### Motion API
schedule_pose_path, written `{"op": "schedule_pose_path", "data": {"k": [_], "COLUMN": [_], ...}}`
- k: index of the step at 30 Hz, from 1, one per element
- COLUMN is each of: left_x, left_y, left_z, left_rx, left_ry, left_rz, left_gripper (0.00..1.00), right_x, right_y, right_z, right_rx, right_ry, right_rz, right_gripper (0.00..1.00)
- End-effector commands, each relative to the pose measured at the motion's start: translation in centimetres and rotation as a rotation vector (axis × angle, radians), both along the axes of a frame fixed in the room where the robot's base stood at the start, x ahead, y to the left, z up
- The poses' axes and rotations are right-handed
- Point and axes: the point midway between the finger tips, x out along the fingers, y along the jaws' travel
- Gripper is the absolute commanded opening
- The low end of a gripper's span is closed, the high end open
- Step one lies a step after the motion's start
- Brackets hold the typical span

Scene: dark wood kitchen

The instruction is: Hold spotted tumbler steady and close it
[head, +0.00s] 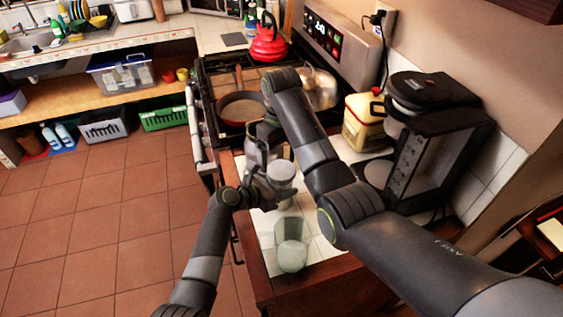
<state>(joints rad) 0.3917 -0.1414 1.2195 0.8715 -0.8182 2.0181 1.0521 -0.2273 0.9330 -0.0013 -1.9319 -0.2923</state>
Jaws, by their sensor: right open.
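A pale, upright cylinder (281,171) stands at the counter's left side, partly hidden by my grippers. It may be the spotted tumbler, but spots and lid are too small to make out. My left gripper (272,190) reaches in from the left, low against this cylinder; its fingers are unclear, so I cannot tell whether it grips. My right gripper (264,158) points down from the bent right arm, just behind and left of the cylinder's top, open.
A stove with a pan (241,107), a silver pot (319,88) and a red kettle (268,42) lies behind. A yellow-and-white jug (362,124) and black coffee machine (432,145) stand right. The tiled floor at left is clear.

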Motion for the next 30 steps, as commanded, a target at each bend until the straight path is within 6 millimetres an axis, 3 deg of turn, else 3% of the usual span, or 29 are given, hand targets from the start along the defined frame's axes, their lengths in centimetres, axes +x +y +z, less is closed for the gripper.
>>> {"op": "schedule_pose_path", "data": {"k": [6, 15, 16, 22, 30], "left_x": [0.0, 0.0, 0.0, 0.0, 0.0], "left_y": [0.0, 0.0, 0.0, 0.0, 0.0], "left_z": [0.0, 0.0, 0.0, 0.0, 0.0], "left_rx": [0.000, 0.000, 0.000, 0.000, 0.000], "left_ry": [0.000, 0.000, 0.000, 0.000, 0.000], "left_rz": [-0.001, -0.001, -0.001, -0.001, 0.000], "left_gripper": [0.00, 0.00, 0.57, 0.81, 0.81], "right_x": [0.0, 0.0, 0.0, 0.0, 0.0], "right_y": [0.0, -0.1, -0.1, -0.1, -0.1], "right_z": [2.5, 2.8, 2.8, 2.8, 2.8], "right_rx": [0.001, -0.001, -0.001, -0.001, -0.001], "right_ry": [-0.001, -0.001, -0.001, -0.001, -0.001], "right_rz": [-0.001, -0.001, -0.001, -0.002, -0.002], "right_gripper": [0.95, 0.95, 0.95, 0.95, 0.95]}}
